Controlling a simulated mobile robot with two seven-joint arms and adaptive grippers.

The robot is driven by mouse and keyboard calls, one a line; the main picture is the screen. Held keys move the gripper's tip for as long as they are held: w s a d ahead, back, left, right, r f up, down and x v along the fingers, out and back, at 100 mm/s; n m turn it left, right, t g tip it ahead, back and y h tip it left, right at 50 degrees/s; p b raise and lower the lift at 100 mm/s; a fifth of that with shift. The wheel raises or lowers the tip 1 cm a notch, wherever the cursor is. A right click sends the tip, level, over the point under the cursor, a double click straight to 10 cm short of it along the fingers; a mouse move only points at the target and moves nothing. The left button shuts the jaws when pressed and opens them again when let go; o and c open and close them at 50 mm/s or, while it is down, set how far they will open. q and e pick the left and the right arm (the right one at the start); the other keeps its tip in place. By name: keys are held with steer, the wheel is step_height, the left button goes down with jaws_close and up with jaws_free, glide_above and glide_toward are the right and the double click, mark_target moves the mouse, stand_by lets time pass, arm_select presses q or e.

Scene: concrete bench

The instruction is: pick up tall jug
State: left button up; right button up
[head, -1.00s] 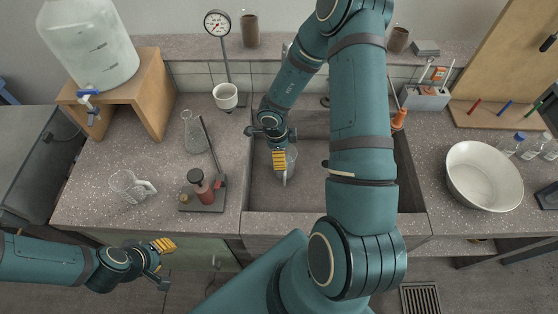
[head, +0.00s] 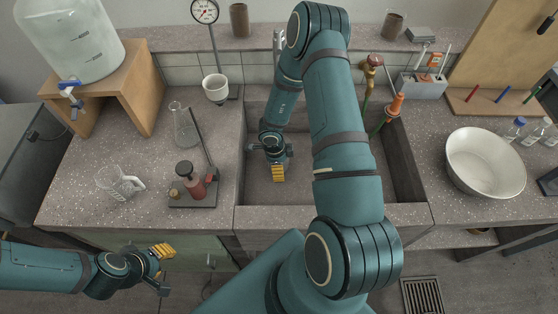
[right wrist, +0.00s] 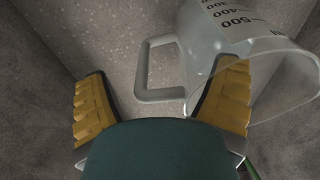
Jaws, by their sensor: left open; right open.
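In the right wrist view a clear jug (right wrist: 215,32) with dark graduation marks and a loop handle lies tilted in the sink, its mouth toward the lower right. My right gripper (right wrist: 165,80) is open. The handle shows between its fingers, and the right finger overlaps the jug's body; I cannot tell whether they touch. In the head view this gripper (head: 278,172) is low in the sink, and my arm hides the jug there. My left gripper (head: 163,268) is open and empty in front of the bench.
The sink (head: 340,216) has walls close around my right gripper. A white basin (head: 484,165) stands on the right. Taps (head: 392,104) rise at the sink's back right.

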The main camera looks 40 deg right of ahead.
steer(key=shift+f, duration=0.2)
steer(key=c, duration=1.4)
steer(key=shift+c, duration=0.2)
